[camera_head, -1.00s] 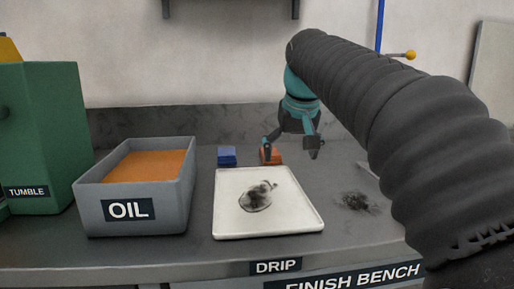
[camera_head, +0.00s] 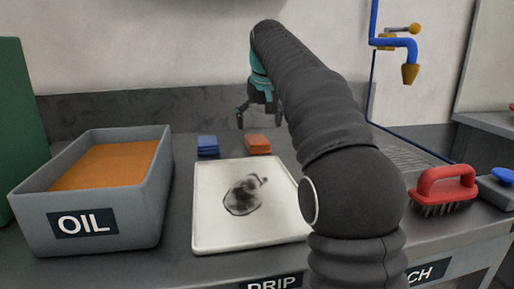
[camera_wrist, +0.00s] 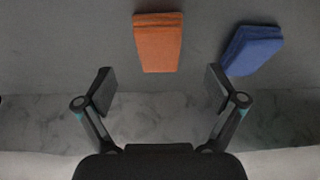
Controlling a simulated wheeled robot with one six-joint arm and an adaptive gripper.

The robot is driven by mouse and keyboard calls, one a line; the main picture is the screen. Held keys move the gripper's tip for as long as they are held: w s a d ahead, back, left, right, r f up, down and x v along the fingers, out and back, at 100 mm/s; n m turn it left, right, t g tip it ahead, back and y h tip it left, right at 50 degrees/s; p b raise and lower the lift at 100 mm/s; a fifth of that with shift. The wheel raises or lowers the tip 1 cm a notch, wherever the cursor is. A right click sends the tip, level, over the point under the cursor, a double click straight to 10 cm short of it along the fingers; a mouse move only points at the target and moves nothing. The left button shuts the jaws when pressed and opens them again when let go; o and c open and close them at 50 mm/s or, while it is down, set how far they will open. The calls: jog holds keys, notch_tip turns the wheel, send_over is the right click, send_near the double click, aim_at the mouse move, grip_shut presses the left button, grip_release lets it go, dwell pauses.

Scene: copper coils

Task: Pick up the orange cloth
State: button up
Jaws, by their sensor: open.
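The orange cloth (camera_head: 258,144) lies folded on the bench behind the white tray, just right of a folded blue cloth (camera_head: 208,146). My gripper (camera_head: 258,118) is above and behind the orange cloth in the head view, apart from it. In the wrist view my gripper (camera_wrist: 159,90) is open with nothing between its fingers. There the orange cloth (camera_wrist: 158,42) lies ahead of the fingertips, roughly centred between them. The blue cloth (camera_wrist: 253,49) lies to its right, beyond the right finger.
A white tray (camera_head: 206,220) with a dark stain stands in front of the cloths. A grey OIL bin (camera_head: 150,225) is at left. A red brush (camera_head: 446,187) and a blue tap (camera_head: 400,43) are at right. The wall rises close behind.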

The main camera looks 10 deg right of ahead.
aim_at(258, 140)
jog(key=shift+b+x, duration=0.6)
jog(key=shift+x, duration=2.8)
jog(key=shift+r, duration=0.1)
jog(key=c, duration=1.2)
notch_tip(258, 140, up, 8)
jog(key=p, duration=0.3)
jog(key=shift+w, duration=0.1)
jog(key=shift+r, duration=1.05)
